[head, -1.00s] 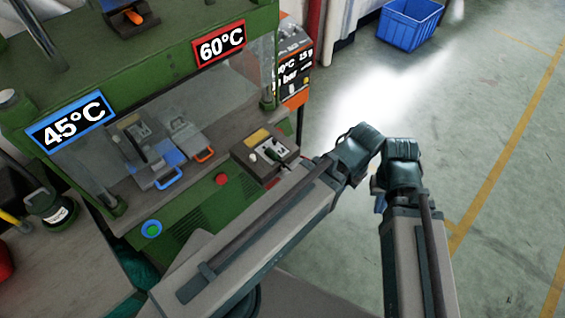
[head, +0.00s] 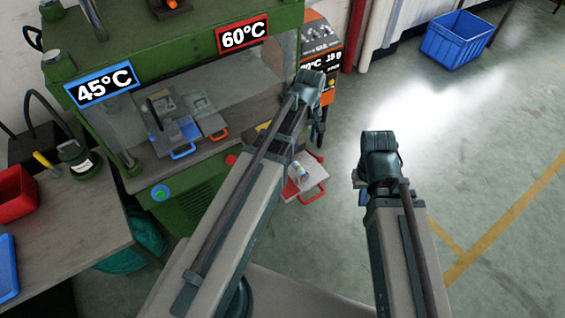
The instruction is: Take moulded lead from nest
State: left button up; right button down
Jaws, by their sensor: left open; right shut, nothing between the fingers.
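The moulding machine holds a blue-handled nest (head: 180,135) and an orange-handled nest (head: 208,118) side by side on its bed. A dark upright piece, perhaps part of a lead, shows at the left of the blue-handled nest; I cannot make out the moulded lead for certain. My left gripper (head: 319,132) is in front of the machine's right end, apart from both nests, pointing down. It is open, with its fingers mostly hidden. My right gripper (head: 363,190) is shut and empty over the floor, right of the machine.
A red-handled grey tray (head: 308,182) with a small pale piece shows beside my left arm. The worktable (head: 85,225) at left carries a red bin (head: 17,195) and a blue tray (head: 8,265). A blue crate (head: 455,42) stands on the floor; the right side is clear.

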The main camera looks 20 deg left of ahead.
pick_arm(q)
jog(key=a+n, duration=0.1)
jog(key=a, duration=0.1)
jog(key=b, duration=0.9)
send_over(297, 165)
jog(key=f, duration=0.5)
jog(key=w+f, duration=0.1)
jog(key=f, duration=0.2)
jog(key=shift+f, duration=0.35)
jog(key=shift+r, duration=0.1)
jog(key=shift+s, duration=0.1)
jog(key=f+b, duration=0.5)
jog(key=shift+s+f, duration=0.2)
jog(key=shift+s, duration=0.1)
jog(key=shift+r, duration=0.1)
grip_shut()
